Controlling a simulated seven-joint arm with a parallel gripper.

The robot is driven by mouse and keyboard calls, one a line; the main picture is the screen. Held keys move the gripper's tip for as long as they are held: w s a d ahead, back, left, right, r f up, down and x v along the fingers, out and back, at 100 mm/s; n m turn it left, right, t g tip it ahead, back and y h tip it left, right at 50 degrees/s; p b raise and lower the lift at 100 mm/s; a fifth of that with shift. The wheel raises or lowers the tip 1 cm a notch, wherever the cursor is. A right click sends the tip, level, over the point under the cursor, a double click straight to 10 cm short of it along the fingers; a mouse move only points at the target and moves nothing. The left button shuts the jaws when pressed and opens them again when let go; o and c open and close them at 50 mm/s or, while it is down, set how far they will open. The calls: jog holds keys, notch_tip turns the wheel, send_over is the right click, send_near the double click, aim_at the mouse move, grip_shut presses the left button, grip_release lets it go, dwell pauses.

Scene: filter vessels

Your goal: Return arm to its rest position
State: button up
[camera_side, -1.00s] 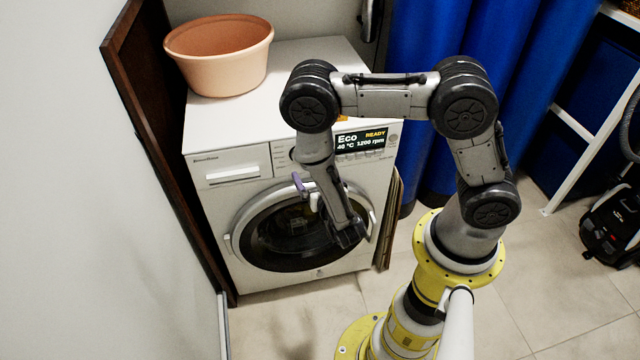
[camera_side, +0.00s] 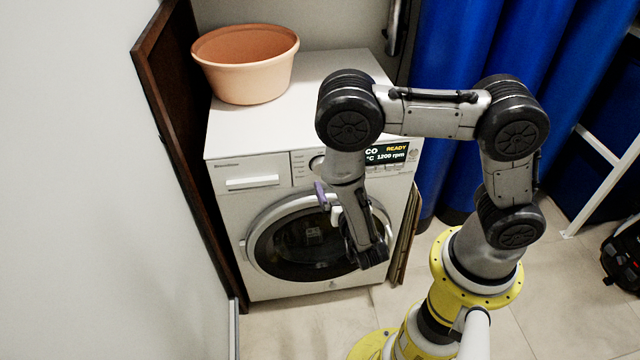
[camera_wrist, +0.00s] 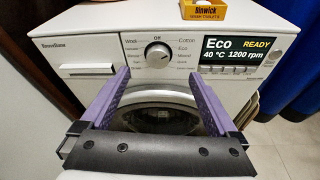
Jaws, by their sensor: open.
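My gripper (camera_wrist: 158,84) is open and empty, with its two purple fingers spread apart in the wrist view. It points at the front of a white washing machine (camera_wrist: 85,50), with the dial (camera_wrist: 158,56) showing between and beyond the fingers. In the side view, my arm is bent in an arch and its wrist hangs in front of the round door of the washing machine (camera_side: 228,205). A purple finger of my gripper (camera_side: 322,197) shows there at the upper part of the door; the other finger is hidden. The fingers hold nothing.
A terracotta tub (camera_side: 248,75) stands on the machine's top, and a yellow box (camera_wrist: 204,8) sits at its front edge. A dark wood panel (camera_side: 180,120) stands at the left. The display (camera_wrist: 243,50) reads Eco, READY.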

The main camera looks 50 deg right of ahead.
jog(key=w+d+r+m+g+h, duration=0.1)
jog(key=d+r+m+g+h, duration=0.2)
jog(key=r, duration=0.4)
jog(key=w+d+r+m+h, duration=0.1)
jog(key=d+r+m, duration=0.2)
jog(key=r+m, duration=0.35)
jog(key=s+d+r+m+g+y, duration=0.1)
jog(key=s+d+r+m+g, duration=0.25)
jog(key=s+r+m, duration=0.2)
jog(key=s+d+r+m+g+y, duration=0.2)
jog(key=s+r+m+g, duration=0.25)
jog(key=s, duration=0.25)
jog(key=s+a+m+t+y, duration=0.2)
jog(key=s+a+m+y, duration=0.1)
jog(key=a+y, duration=0.2)
jog(key=s+a+r+m+t+y, duration=0.1)
jog(key=s+a+m+t+y, duration=0.2)
jog(key=a+y, duration=0.3)
jog(key=a, duration=0.4)
jog(key=shift+s+m, duration=0.15)
jog(key=shift+m, duration=0.2)
jog(key=shift+r, duration=0.1)
